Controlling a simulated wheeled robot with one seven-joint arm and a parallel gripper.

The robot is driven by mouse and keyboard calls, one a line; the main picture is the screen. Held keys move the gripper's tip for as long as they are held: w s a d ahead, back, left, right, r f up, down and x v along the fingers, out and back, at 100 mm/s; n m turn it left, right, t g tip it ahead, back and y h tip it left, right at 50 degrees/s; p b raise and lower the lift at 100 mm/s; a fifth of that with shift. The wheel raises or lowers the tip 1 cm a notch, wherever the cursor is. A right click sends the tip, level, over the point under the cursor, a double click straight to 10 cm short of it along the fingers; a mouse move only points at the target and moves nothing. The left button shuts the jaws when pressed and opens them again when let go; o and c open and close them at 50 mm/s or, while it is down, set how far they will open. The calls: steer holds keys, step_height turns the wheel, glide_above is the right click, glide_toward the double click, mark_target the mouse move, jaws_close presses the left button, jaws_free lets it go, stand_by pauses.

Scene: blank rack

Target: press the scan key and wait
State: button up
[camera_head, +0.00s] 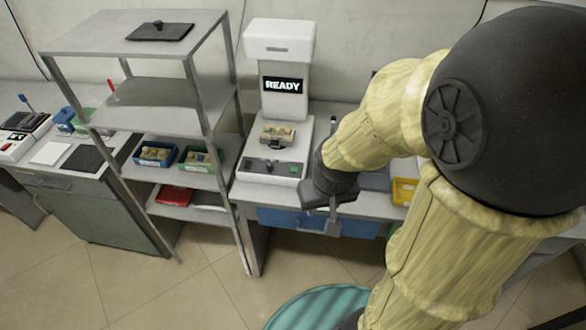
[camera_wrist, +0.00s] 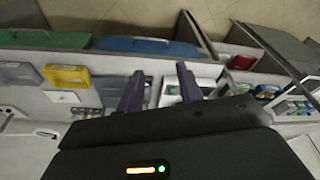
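The scanner (camera_head: 284,45) is a white machine on the bench with a dark screen (camera_head: 283,85) reading READY. The front panel (camera_head: 272,168) of its base is dark, with small controls. Which control is the scan key is too small to tell. A small tray with yellowish pieces (camera_head: 277,132) sits on the scanner base. My gripper (camera_head: 326,212) is in front of the bench edge, to the right of the panel and apart from it. In the wrist view, the gripper (camera_wrist: 160,72) has its two fingers spread with nothing held between them.
A metal shelf rack (camera_head: 170,107) stands left of the scanner, holding blue and green bins and a red bin (camera_head: 174,194). A yellow bin (camera_head: 404,191) is on the bench at right, partly behind my arm. Blue drawer fronts (camera_head: 285,218) are below the bench.

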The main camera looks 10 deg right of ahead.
jaws_close()
steer(key=shift+w, duration=0.15)
steer(key=shift+s, duration=0.25)
stand_by(0.4)
steer(key=shift+w, duration=0.1)
stand_by(0.8)
